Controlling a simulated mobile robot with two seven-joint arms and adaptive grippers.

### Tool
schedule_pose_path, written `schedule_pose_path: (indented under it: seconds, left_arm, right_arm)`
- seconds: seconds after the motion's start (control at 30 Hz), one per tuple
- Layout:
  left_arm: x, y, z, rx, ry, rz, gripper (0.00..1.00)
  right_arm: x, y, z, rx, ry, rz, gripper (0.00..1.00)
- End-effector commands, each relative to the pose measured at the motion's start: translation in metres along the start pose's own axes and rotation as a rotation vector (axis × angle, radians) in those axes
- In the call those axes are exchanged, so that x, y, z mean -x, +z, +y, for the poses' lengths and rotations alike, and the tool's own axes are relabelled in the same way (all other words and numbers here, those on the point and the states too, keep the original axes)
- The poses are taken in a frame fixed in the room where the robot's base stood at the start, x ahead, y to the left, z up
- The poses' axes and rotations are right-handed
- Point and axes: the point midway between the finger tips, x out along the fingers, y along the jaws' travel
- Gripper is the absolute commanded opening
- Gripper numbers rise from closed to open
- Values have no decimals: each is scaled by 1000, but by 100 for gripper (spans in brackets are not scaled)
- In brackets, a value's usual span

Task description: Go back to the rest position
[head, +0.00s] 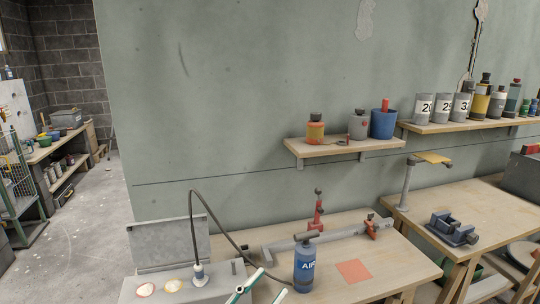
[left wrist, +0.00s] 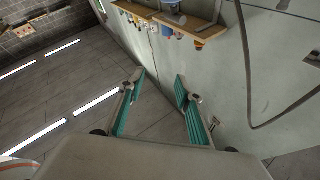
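My left gripper (head: 262,285) shows at the bottom edge of the head view, its teal-padded fingers cut off by the frame. It is in front of the workbench (head: 345,285), left of the blue AIR bottle (head: 305,268). In the left wrist view the left gripper (left wrist: 161,78) has its two fingers spread apart with nothing between them. My right gripper is in neither view.
A black hose (head: 222,226) loops up from a fitting (head: 199,274) close to my left gripper. A wall shelf (head: 345,147) holds several containers. A blue vise (head: 452,229) sits on the right bench. Open floor (head: 75,235) lies at the left.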

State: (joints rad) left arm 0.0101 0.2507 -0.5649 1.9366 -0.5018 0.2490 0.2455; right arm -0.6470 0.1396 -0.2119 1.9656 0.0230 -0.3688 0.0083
Motion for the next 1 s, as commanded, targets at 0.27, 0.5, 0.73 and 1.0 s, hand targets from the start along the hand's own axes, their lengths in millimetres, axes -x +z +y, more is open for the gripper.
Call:
schedule_pose_path:
  seconds: [0.27,0.5,0.73,1.0]
  left_arm:
    - [135,133,-3,132,-208,-493,35]
    - [266,196,28,219,-271,-848,35]
    - [346,215,54,271,-280,-1044,35]
    - [359,217,58,280,-279,-1075,35]
  right_arm:
    - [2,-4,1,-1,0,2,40]
    - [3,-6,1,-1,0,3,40]
    - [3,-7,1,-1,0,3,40]
    - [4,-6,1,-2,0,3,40]
